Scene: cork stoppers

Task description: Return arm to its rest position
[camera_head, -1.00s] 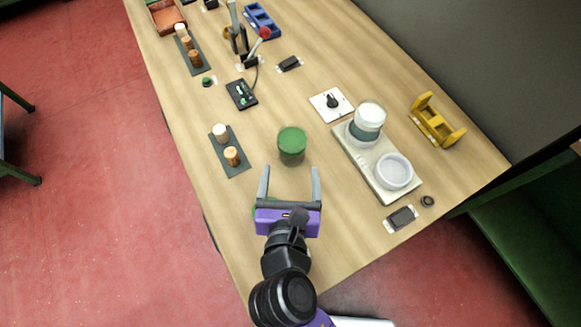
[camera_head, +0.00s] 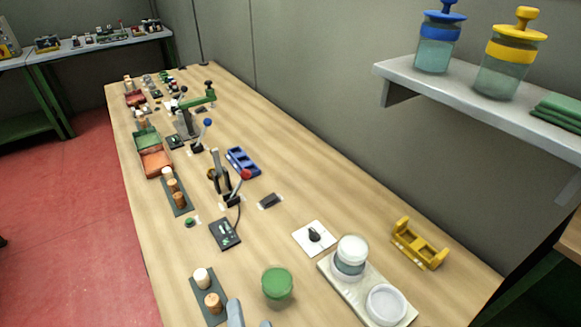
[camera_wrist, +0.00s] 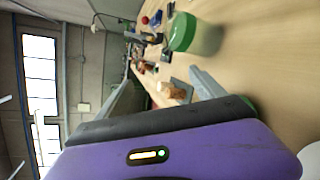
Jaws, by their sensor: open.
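My gripper (camera_head: 250,318) shows only by its grey fingertips at the bottom edge of the head view. The fingers are apart, with nothing seen between them. In the wrist view its purple body fills the bottom, and one grey finger (camera_wrist: 207,84) points up over the table. A jar with a green top (camera_head: 277,285) stands upright just beyond the fingertips, apart from them; it also shows in the wrist view (camera_wrist: 194,35). The rest of my arm is out of the head view.
A white tray (camera_head: 337,290) with a jar and a round dish lies at right, near a yellow stand (camera_head: 418,245). Levers, a blue rack (camera_head: 243,161) and bins line the table further back. A wall shelf (camera_head: 480,97) holds jars at upper right.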

